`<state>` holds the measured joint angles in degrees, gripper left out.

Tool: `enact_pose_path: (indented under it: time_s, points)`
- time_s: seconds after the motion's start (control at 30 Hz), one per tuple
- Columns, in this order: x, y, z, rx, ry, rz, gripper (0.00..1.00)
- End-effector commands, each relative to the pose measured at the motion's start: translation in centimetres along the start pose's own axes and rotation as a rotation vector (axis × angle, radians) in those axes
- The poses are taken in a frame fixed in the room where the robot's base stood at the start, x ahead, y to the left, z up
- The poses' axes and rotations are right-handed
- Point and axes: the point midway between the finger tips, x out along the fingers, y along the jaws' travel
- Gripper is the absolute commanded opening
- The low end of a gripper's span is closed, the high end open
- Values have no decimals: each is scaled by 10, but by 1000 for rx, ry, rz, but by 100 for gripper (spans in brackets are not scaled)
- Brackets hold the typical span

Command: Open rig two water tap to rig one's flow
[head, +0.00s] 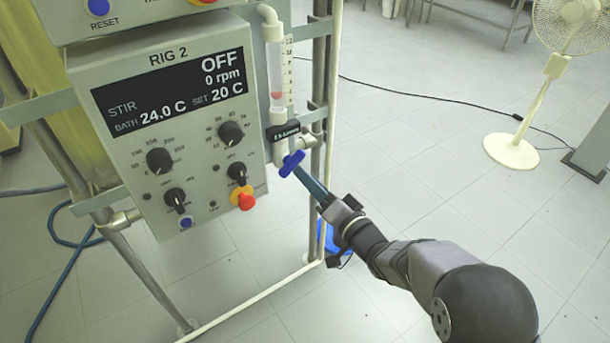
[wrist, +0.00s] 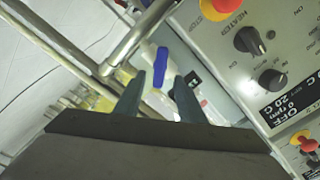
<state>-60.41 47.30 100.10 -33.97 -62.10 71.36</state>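The rig two panel (head: 165,125) reads RIG 2, STIR OFF. Right of it stands a clear flow tube (head: 275,75) with a scale and a reddish float inside; the small black label below it is too small to read surely. The blue water tap handle (head: 291,163) sits under the tube, tilted in the picture. In the wrist view the blue handle (wrist: 161,62) lies between and just beyond my fingertips. My gripper (head: 302,174) is open, with a gap between its fingers (wrist: 160,77). Whether either finger touches the handle cannot be told.
Another panel (head: 110,15) with a RESET button is cut off above. A red stop button (head: 245,200) is on rig two's panel, left of my gripper. Metal frame posts (head: 325,80) stand beside the tube. Open floor and a fan (head: 560,70) lie to the right.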

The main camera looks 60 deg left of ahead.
Motion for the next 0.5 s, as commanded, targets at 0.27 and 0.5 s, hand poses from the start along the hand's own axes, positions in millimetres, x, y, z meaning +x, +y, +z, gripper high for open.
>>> enact_pose_path:
  time_s: [0.27, 0.5]
  points:
    - [-2, 0, 0, 0, 0, 0, 36]
    - [-1, 4, 5, -2, 1, -4, 84]
